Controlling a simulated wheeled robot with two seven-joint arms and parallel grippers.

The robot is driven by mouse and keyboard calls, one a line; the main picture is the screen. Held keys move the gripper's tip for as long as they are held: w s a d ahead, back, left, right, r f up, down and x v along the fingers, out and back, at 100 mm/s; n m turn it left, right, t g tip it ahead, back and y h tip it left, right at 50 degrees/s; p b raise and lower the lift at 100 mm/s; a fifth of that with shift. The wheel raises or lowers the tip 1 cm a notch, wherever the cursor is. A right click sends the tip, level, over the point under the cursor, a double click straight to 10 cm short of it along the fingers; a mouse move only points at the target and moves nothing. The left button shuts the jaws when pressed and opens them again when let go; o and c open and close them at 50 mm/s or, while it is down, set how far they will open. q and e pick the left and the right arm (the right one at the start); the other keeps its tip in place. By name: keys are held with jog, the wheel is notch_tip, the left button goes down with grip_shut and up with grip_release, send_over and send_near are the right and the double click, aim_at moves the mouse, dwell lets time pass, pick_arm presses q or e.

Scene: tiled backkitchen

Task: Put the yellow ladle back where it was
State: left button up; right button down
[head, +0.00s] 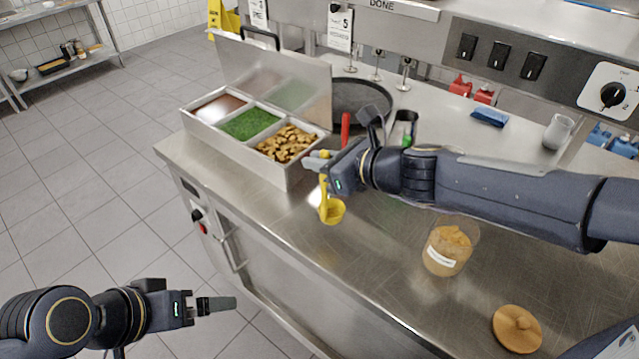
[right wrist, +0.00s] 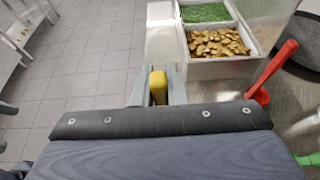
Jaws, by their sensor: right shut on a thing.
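The yellow ladle (head: 331,208) hangs upright from my right gripper (head: 322,161), bowl down, over the counter in front of the three-compartment food bin. My right gripper is shut on its handle; the handle's top (right wrist: 158,85) shows between the fingers in the right wrist view. I cannot tell whether the bowl touches the counter. My left gripper (head: 212,305) is out over the floor, left of the counter's front. Its fingers look close together, but I cannot tell whether they are open or shut.
The steel food bin (head: 238,157) holds red, green and brown food, its lid (head: 275,80) raised. A red-handled utensil (head: 346,132) stands behind my right gripper. A clear jar (head: 450,246) and a round wooden lid (head: 517,328) are on the counter at right.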

jog(key=shift+w+f+b, duration=0.4)
jog(key=shift+f, duration=0.55)
jog(key=shift+w+f+b, duration=0.4)
jog(key=shift+f+b, duration=0.05)
jog(key=shift+f, duration=0.5)
jog(key=shift+w+f+b, duration=0.4)
jog(key=shift+f, duration=0.55)
jog(key=shift+f, duration=0.2)
jog(key=c, duration=1.5)
grip_release()
jog(key=shift+o, duration=0.2)
jog(key=shift+r, duration=0.1)
